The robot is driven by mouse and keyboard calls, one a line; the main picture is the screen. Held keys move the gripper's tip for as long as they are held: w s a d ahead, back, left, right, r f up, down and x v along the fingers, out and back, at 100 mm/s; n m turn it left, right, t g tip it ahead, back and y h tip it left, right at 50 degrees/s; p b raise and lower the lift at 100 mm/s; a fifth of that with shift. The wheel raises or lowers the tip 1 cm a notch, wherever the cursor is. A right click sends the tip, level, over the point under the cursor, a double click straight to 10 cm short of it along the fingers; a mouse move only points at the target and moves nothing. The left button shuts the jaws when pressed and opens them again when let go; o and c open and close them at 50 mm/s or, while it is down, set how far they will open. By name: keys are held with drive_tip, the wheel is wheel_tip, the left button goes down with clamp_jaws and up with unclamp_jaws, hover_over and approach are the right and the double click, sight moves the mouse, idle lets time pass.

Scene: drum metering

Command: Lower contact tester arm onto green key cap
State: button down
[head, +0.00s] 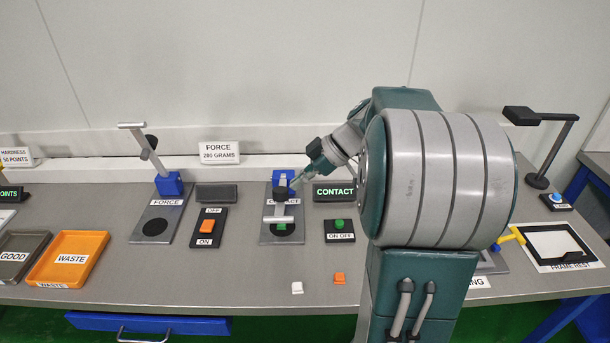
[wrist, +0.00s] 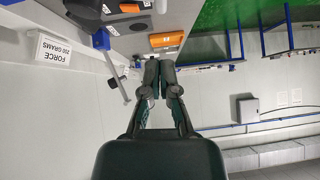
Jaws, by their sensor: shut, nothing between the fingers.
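The contact tester (head: 268,238) stands mid-bench, a grey plate with a blue block (head: 283,176) at its back. Its arm (head: 278,219) is down, with its grey crossbar low over the front of the plate. The green key cap (head: 282,227) lies on the black disc under the crossbar, partly hidden by it. I cannot tell whether the arm touches the cap. My gripper (head: 296,183) is at the upper right of the tester arm, close to its dark knob. In the wrist view my gripper (wrist: 165,66) is shut, with nothing between its fingers.
The force tester (head: 152,227) stands to the left with its arm raised. A CONTACT display (head: 335,191) and green ON/OFF switch (head: 339,226) are right of the contact tester. White (head: 297,288) and orange (head: 339,278) caps lie at the front. An orange waste tray (head: 70,257) is left.

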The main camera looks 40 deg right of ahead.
sight(276, 217)
drive_tip(key=x, duration=0.5)
drive_tip(key=shift+a, duration=0.4)
wheel_tip(276, 217, down, 3)
drive_tip(key=shift+s+d+f, duration=0.1)
drive_tip(key=shift+d+f, duration=0.05)
drive_tip(key=shift+f, duration=0.05)
drive_tip(key=shift+d+f, duration=0.15)
drive_tip(key=shift+f, duration=0.15)
drive_tip(key=shift+s+a+f, duration=0.1)
drive_tip(key=shift+a+f, duration=0.15)
drive_tip(key=shift+f, duration=0.05)
drive_tip(key=f, duration=0.2)
drive_tip(key=s+f, duration=0.1)
drive_tip(key=f, duration=0.3)
drive_tip(key=shift+s+a+f, duration=0.25)
drive_tip(key=shift+a+f, duration=0.1)
drive_tip(key=shift+a, duration=0.05)
drive_tip(key=shift+f, duration=0.1)
drive_tip(key=shift+s, duration=0.1)
